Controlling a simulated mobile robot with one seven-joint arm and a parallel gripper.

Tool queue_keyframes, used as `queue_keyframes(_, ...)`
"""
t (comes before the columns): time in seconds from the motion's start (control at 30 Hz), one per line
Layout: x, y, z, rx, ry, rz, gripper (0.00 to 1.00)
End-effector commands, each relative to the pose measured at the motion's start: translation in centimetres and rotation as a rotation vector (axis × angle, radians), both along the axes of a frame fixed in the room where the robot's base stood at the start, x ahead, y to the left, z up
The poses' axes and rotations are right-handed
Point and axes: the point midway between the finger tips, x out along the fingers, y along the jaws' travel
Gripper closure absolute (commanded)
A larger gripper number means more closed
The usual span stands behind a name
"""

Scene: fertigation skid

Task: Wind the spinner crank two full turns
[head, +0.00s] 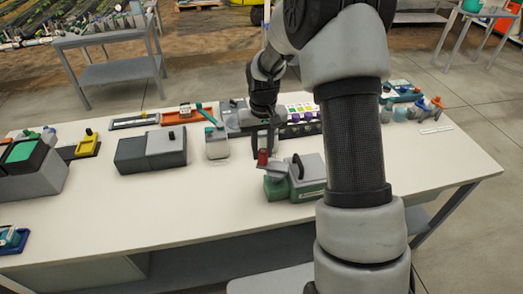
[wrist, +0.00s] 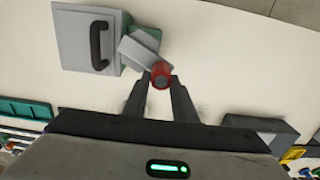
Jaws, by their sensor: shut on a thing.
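The spinner is a grey box with a dark handle on a green base (head: 277,187), standing on the white table right of its middle. Its crank has a pale grey arm and an upright red knob (head: 263,157). In the wrist view the grey spinner lid (wrist: 75,50) is at upper left, the crank arm (wrist: 138,50) reaches right from the green part, and the red knob (wrist: 161,75) is at its end. My gripper (head: 263,146) points down over the crank. In the wrist view its fingers (wrist: 161,82) are shut on the red knob, one on each side.
A dark grey box (head: 150,150) stands left of the spinner, and a pale device (head: 217,143) stands between them. A rack with purple and green pieces (head: 300,118) lies behind. Bottles and small items (head: 410,108) stand at the right. The table front is clear.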

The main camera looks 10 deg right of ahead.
Motion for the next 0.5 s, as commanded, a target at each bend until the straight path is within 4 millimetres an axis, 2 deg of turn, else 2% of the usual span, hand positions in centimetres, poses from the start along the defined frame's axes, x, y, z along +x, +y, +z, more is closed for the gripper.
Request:
queue_keyframes(0.03, 0.0, -1.3, 0.0, -0.012, 0.006, -0.009, 0.87)
queue_keyframes(0.17, 0.4, -2.4, 0.0, -0.013, 0.007, -0.010, 0.80)
queue_keyframes(0.23, 0.6, -2.8, 0.0, -0.013, 0.008, -0.010, 0.79)
queue_keyframes(0.27, 0.7, -3.0, 0.0, -0.013, 0.009, -0.009, 0.80)
queue_keyframes(0.33, 0.7, -3.1, -0.1, -0.013, 0.010, -0.008, 0.88)
queue_keyframes(0.5, 0.7, -2.9, -0.1, -0.011, 0.013, -0.006, 0.89)
